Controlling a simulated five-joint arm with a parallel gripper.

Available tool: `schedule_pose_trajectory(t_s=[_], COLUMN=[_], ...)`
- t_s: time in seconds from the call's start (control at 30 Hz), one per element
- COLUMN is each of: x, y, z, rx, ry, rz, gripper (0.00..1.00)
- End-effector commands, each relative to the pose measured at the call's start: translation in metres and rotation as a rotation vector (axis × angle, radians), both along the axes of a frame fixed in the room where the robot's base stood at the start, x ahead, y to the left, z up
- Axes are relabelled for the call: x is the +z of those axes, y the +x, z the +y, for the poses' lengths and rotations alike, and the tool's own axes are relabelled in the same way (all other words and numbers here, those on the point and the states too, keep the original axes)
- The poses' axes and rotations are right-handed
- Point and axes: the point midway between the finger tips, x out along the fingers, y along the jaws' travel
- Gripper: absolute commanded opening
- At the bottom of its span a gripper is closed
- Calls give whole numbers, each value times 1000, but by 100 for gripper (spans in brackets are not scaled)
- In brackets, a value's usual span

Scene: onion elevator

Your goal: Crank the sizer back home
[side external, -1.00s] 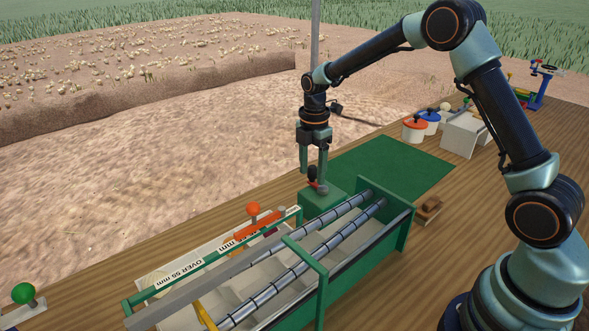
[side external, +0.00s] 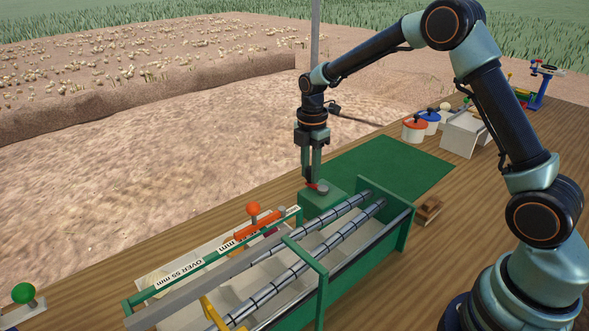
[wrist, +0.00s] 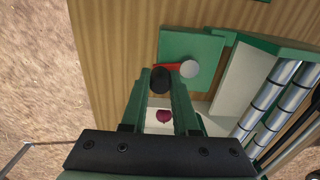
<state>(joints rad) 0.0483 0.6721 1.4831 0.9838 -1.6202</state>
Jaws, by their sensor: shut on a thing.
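The sizer is a green frame (side external: 402,232) with two rows of banded metal rollers (side external: 340,212), in the front middle of the side view. At its far end stands a green box (side external: 338,198) with a crank: a grey hub (wrist: 189,68), a red arm (wrist: 169,66) and a black knob (wrist: 160,80). My gripper (side external: 311,181) points straight down and is shut on the knob, beside the hub. Its fingers hide most of the knob in the side view; the wrist view shows it between the fingertips. A yellow bar (side external: 213,314) crosses the sizer's near end.
An orange-knobbed lever (side external: 253,210) stands close by on the sizer's left, near the label rail (side external: 186,267). A green-knobbed post (side external: 24,293) is at the lower left. Lidded pots (side external: 413,130) and a grey box (side external: 461,135) stand behind the bare green mat (side external: 385,163).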

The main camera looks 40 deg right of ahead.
Motion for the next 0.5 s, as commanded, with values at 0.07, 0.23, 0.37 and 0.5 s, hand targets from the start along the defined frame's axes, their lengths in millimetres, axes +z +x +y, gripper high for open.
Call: schedule_pose_trajectory(t_s=[0.07,0.23,0.37,0.5], x=[1,0,0,0], y=[-2,-3,-3,-4], z=[4,7,7,7], rx=[1,-1,-2,-2], ry=[0,0,0,0], rz=[6,7,7,7], gripper=[0,0,0,0])
